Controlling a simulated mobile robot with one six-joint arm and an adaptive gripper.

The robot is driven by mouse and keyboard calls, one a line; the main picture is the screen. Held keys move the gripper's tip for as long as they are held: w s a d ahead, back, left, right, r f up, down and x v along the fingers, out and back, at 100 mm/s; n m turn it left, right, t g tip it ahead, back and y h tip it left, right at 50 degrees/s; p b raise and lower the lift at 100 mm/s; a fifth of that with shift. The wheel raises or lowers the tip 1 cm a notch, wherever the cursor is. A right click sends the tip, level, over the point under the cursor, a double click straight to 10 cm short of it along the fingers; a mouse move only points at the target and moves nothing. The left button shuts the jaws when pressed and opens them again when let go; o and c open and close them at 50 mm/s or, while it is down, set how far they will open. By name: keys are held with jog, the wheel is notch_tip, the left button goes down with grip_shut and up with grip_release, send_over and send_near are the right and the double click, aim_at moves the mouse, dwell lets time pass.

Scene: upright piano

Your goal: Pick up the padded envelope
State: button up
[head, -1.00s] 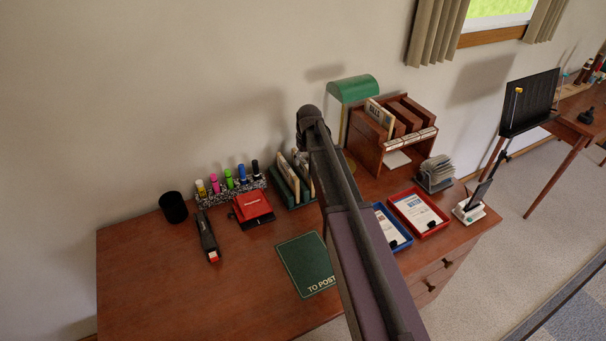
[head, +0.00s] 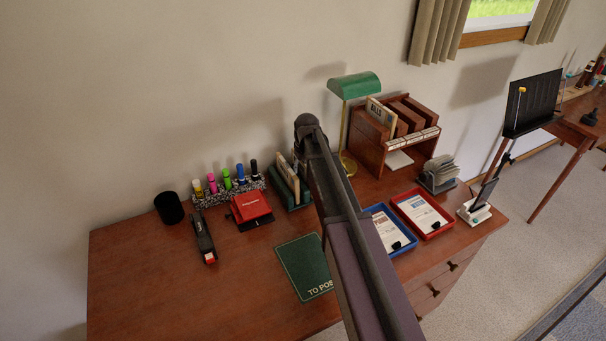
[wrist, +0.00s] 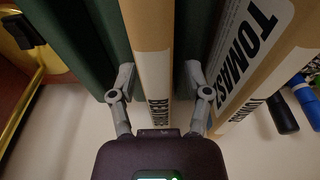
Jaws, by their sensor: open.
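Tan envelopes with white labels stand on edge in a green rack on the desk; the rack (head: 293,198) is partly behind my arm in the head view. In the wrist view my open gripper (wrist: 158,82) has one finger on each side of a tan envelope with a white printed edge (wrist: 153,70). I see no clear grip on it. A second tan envelope (wrist: 235,60), labelled TOMASZ, stands to the right of the right finger. Green rack dividers (wrist: 80,40) flank the middle envelope. I cannot tell which envelope is padded.
A green lamp (head: 355,86) and wooden sorter (head: 370,140) stand right of the rack. Several markers (head: 227,178), a red hole punch (head: 251,207) and a stapler (head: 203,238) are to its left. A green TO POST mat (head: 303,265) lies in front.

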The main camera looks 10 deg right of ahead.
grip_shut()
dwell(0.3)
jog(key=shift+r, duration=0.2)
notch_tip(320, 180, up, 10)
jog(key=p, duration=1)
jog(key=shift+f, duration=0.2)
jog(key=shift+r, duration=0.1)
dwell(0.5)
notch_tip(320, 180, up, 14)
jog(key=p, duration=1.4)
jog(key=shift+r+p, duration=0.15)
jog(key=shift+p, duration=0.15)
